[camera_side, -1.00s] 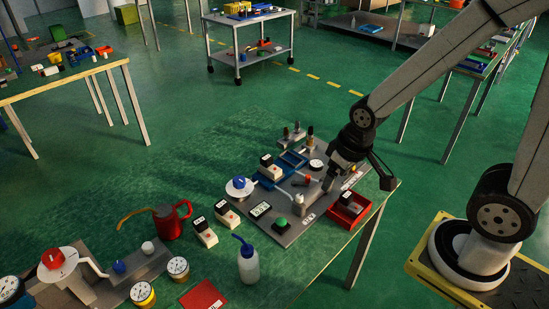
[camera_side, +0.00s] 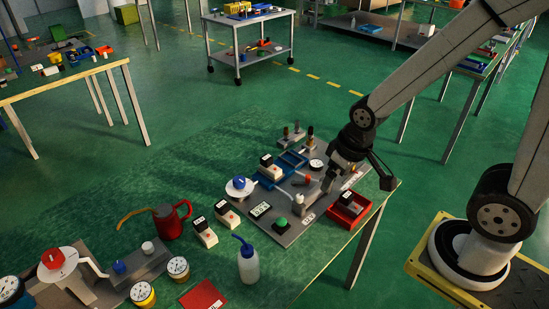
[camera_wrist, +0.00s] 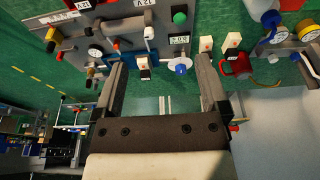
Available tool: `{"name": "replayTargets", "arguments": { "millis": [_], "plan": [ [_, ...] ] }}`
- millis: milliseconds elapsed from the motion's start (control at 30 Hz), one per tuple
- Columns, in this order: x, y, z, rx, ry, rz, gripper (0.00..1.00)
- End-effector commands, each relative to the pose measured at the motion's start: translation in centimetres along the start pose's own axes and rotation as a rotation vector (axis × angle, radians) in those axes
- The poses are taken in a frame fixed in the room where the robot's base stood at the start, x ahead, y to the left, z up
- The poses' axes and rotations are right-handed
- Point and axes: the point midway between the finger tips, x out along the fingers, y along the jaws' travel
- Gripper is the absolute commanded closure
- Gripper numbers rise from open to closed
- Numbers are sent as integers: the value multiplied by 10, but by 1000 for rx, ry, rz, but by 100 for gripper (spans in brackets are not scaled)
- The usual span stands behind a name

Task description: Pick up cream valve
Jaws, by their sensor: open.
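Several cream blocks with dark tops look like valves; I cannot tell which one the task means. One cream valve (camera_side: 205,232) and another beside it (camera_side: 229,214) stand on the green bench left of the grey plate. They also show in the wrist view, one (camera_wrist: 206,43) left of the other (camera_wrist: 233,40). A third cream block (camera_side: 269,168) is at the blue tray on the plate; in the wrist view it (camera_wrist: 143,64) shows between my fingers, farther off. My gripper (camera_wrist: 161,58) is open and empty. In the side view my gripper (camera_side: 327,187) is above the plate's right part.
A red bin (camera_side: 344,218) sits at the bench's right edge. A red can (camera_side: 171,221) and a wash bottle (camera_side: 248,266) stand left and in front.

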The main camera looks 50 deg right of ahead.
Motion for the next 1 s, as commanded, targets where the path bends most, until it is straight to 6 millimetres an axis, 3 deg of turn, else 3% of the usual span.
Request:
{"name": "replayTargets", "arguments": {
  "millis": [267,467,667,1000],
  "plan": [
    [0,0,-3,-1,-1,0,6],
    [6,-5,-21,-5,-13,-3,6],
    [20,-14,-59,-14,-41,-8,6],
    [62,-42,-130,-30,-98,-15,6]
  ]
}}
